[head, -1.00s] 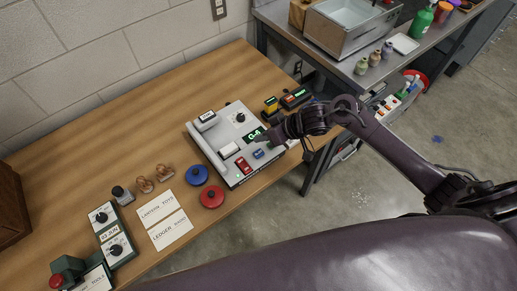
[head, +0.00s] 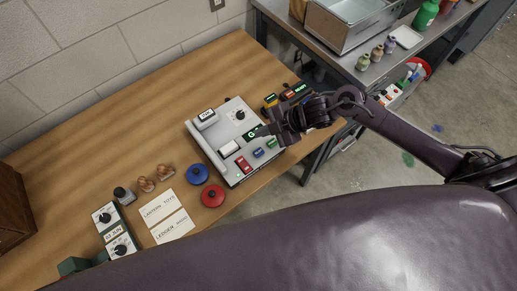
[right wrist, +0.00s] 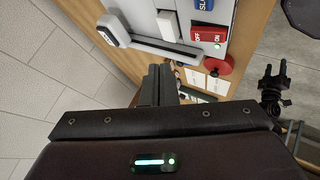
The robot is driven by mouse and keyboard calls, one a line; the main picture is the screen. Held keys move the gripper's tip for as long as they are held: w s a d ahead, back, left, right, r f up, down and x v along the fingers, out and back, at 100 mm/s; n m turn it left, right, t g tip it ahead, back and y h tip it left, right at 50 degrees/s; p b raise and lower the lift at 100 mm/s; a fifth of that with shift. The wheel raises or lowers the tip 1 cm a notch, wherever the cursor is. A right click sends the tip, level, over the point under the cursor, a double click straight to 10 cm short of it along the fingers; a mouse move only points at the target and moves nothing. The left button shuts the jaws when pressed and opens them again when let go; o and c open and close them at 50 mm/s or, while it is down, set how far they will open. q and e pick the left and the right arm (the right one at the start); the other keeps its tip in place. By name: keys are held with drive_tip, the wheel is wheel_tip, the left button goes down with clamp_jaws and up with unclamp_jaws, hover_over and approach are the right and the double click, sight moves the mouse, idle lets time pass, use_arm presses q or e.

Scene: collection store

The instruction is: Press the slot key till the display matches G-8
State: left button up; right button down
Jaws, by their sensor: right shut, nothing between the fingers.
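The grey console (head: 212,157) stands on the wooden table. Its green-lit display (head: 251,134) shows a G; the rest is hidden by my right gripper. The blue slot key (head: 258,153) is below the display, with a green key (head: 271,143) beside it. The slot key also shows at the top edge of the right wrist view (right wrist: 205,4). My right gripper (head: 281,136) is shut and empty, over the console's right side, apart from the slot key in the picture. In the right wrist view its fingers (right wrist: 159,86) are together. A dark pronged part at right looks like my left gripper (right wrist: 272,80).
A red on-off switch (head: 243,165) and a white key (head: 229,148) are on the console. A blue button (head: 197,174) and red button (head: 212,195) stand in front. Stamps, cards (head: 165,216) and a dial box (head: 112,230) lie left. The table's back is clear.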

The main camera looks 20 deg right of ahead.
drive_tip(key=b, duration=0.7)
hover_over(262, 152)
wheel_tip(262, 152, down, 8)
drive_tip(key=shift+r, duration=0.25)
drive_tip(key=shift+f+b, duration=0.3)
drive_tip(key=shift+f, duration=0.4)
idle(1.0)
drive_tip(key=shift+f, duration=0.4)
drive_tip(key=shift+f+b, duration=0.5)
drive_tip(key=shift+b, duration=0.15)
idle(0.4)
drive_tip(key=shift+r, duration=0.15)
drive_tip(key=shift+r+p, duration=0.75)
drive_tip(key=shift+p, duration=0.1)
